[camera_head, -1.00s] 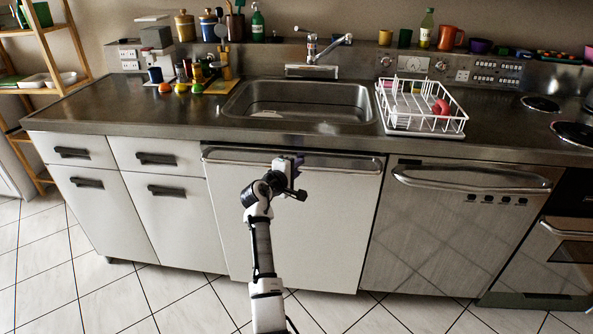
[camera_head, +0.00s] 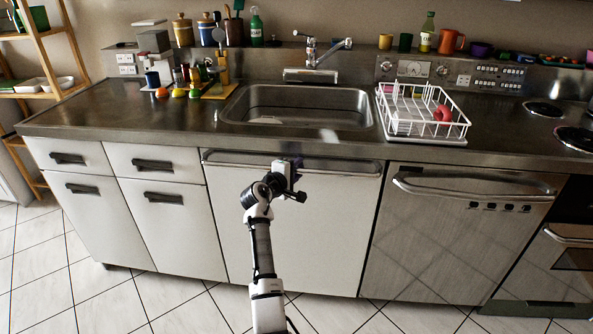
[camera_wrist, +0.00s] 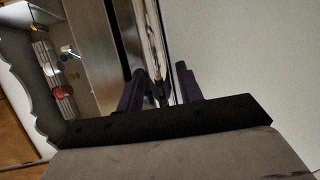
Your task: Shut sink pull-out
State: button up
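The sink pull-out (camera_head: 300,235) is a white front panel below the sink, with a long metal bar handle (camera_head: 235,160) across its top. From the head view I cannot tell whether it stands slightly out from its neighbours. The white panel (camera_wrist: 235,60) lies to the right there. Contact between the fingers and the bar is unclear.
The steel counter (camera_head: 120,115) with the sink (camera_head: 300,105) lies above the pull-out. Drawers and cupboards (camera_head: 100,215) stand to the left, a metal-fronted appliance (camera_head: 455,240) to the right. A white dish rack (camera_head: 420,115) sits on the counter. The tiled floor in front is clear.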

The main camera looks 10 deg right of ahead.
jog(key=shift+r, duration=0.15)
jog(key=b+v, duration=0.1)
jog(key=v, duration=1.3)
jog(key=shift+b, duration=0.3)
jog(key=shift+w, duration=0.1)
